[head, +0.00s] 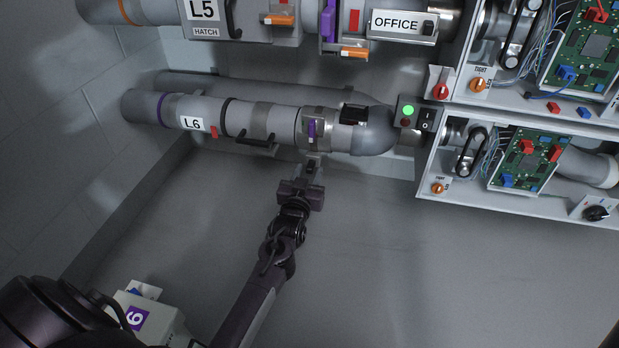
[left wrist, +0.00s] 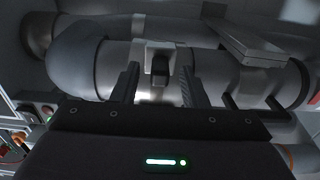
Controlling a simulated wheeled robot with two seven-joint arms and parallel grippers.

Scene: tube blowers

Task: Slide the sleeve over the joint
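The L6 pipe (head: 180,112) runs across the back wall in the head view. A grey sleeve-like section (head: 248,118) with dark end bands and a black handle (head: 257,141) is around it. To its right is a metal clamp section (head: 318,115) with a purple lever (head: 311,128), probably at the joint. My left gripper (head: 313,164) points up at this section from just below. In the left wrist view, the open left gripper (left wrist: 158,70) has a finger either side of a dark tab (left wrist: 160,69); contact cannot be told. My right gripper is not in view.
The L5 pipe (head: 150,12) runs above. At right are a switch box (head: 414,113) with a green light and open control boxes with a circuit board (head: 524,160). A white box marked 6 (head: 150,317) is at lower left. The space below L6 is clear.

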